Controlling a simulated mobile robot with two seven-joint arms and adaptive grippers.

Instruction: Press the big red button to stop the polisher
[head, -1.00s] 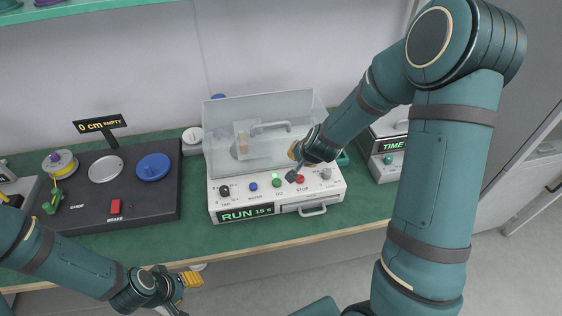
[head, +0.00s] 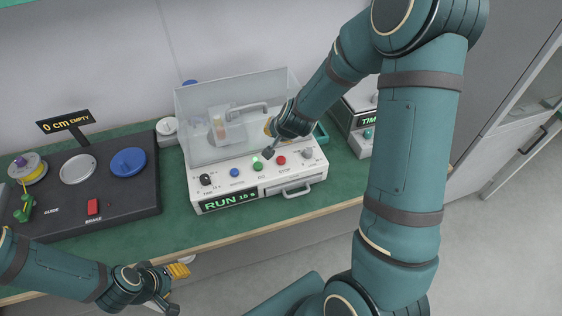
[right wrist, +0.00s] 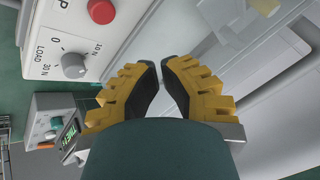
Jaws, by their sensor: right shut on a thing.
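The red STOP button (head: 281,160) sits on the front panel of the white polisher (head: 232,184), right of a green button (head: 258,166). The polisher's display (head: 228,199) reads RUN with small digits. In the right wrist view the red button (right wrist: 101,11) is at the top left, apart from the fingers. My right gripper (head: 268,126) is above and behind the panel, by the clear hood (head: 210,143), its fingers partly hidden by the wrist. In the right wrist view its fingers (right wrist: 161,78) are drawn together; I cannot make out what is between them. My left gripper (head: 182,270) is before the bench edge.
A black station (head: 140,196) with a spool, discs and a brake button stands on the left. A grey knob (head: 307,153) is right of the red button. A TIME box (head: 358,138) stands at the right. Green bench (head: 230,226) is bare in front of the polisher.

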